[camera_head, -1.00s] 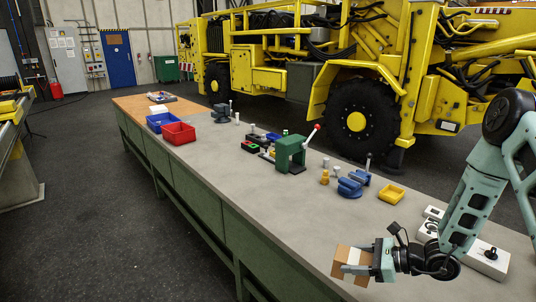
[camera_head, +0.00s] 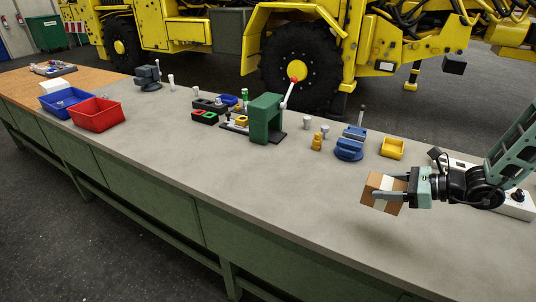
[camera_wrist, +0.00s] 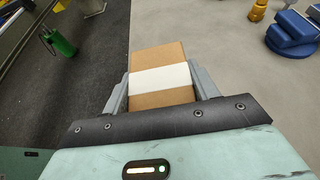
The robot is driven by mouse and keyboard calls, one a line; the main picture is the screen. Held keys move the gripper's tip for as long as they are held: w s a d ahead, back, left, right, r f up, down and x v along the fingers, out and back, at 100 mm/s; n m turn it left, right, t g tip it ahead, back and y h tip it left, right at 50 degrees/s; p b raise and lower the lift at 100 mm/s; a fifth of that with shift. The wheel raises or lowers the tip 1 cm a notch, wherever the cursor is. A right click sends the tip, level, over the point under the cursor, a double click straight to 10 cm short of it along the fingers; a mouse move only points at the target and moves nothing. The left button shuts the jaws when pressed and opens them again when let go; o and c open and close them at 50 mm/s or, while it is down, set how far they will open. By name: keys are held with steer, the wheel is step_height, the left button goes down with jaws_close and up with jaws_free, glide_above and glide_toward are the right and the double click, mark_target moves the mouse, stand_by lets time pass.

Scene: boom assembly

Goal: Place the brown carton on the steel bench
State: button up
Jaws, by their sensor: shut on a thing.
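The brown carton (camera_head: 383,192) has a white band around it. My gripper (camera_head: 408,189) is shut on it, and the carton sticks out from the jaws to the left in the head view. In the wrist view the carton (camera_wrist: 160,62) sits between the two fingers (camera_wrist: 162,85). The carton appears to be held above the grey top of the long bench (camera_head: 250,185), with a faint shadow below it; the exact gap is hard to tell. The bench has green sides. In the wrist view the bench's edge runs close to the carton's left side, with dark floor beyond.
A green press (camera_head: 266,118) is farther left, then a red bin (camera_head: 97,115) and blue bin (camera_head: 62,102). The front middle of the bench top is clear.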

steer(key=d+f+b, duration=0.1)
steer(key=b, duration=0.3)
steer(key=shift+d+b, duration=0.15)
steer(key=shift+b, duration=0.15)
steer(key=shift+s+d+f+b, duration=0.1)
steer(key=shift+s+d+b, duration=0.25)
steer(key=shift+b, duration=0.85)
steer(key=s+b, duration=0.1)
steer(key=b, duration=0.3)
steer(key=shift+s+d, duration=0.2)
steer(key=shift+d, duration=0.2)
steer(key=shift+s+d+r+b, duration=0.1)
steer(key=shift+s+r+b, duration=0.15)
steer(key=shift+b, duration=0.25)
step_height(320, 180, down, 10)
steer(key=shift+f+b, duration=0.1)
steer(key=shift+b, duration=0.35)
